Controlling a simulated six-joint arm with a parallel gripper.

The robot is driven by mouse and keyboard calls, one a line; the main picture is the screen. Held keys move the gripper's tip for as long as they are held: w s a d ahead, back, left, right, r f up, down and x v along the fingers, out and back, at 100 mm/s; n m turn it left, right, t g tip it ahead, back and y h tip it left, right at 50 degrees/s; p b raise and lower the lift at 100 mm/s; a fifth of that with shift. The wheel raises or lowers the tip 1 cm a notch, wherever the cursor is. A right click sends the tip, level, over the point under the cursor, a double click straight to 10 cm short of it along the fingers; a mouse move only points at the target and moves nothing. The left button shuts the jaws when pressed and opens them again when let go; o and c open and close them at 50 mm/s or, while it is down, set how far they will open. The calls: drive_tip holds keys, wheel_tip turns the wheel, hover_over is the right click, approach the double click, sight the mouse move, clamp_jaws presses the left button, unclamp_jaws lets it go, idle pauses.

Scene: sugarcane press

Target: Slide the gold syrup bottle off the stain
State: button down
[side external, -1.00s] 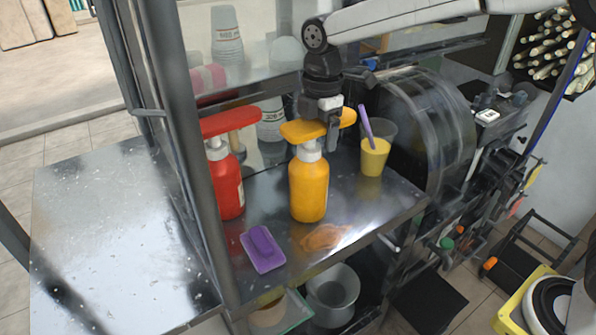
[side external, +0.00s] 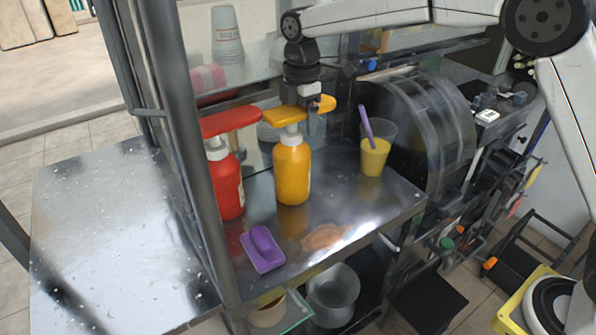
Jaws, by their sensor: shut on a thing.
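The gold syrup bottle (side external: 293,172) stands upright on the metal counter, with a wide orange pump top. My gripper (side external: 311,112) is shut on the bottle's pump top, from above. The brown stain (side external: 324,237) lies on the counter in front of the bottle and to its right. A clear strip of counter shows between the bottle's base and the stain. The exact finger contact on the pump top is partly hidden.
A red bottle (side external: 228,183) stands close on the left, its pump top near the gold one. A cup of yellow juice (side external: 375,157) with a purple straw stands right. The counter's front edge is close to the stain.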

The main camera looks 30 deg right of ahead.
drive_tip(key=shift+r, duration=0.1)
unclamp_jaws()
drive_tip(key=shift+r, duration=0.1)
drive_tip(key=shift+r, duration=3.8)
drive_tip(key=shift+r, duration=0.15)
wheel_tip(320, 180, up, 10)
drive_tip(key=shift+f, duration=0.2)
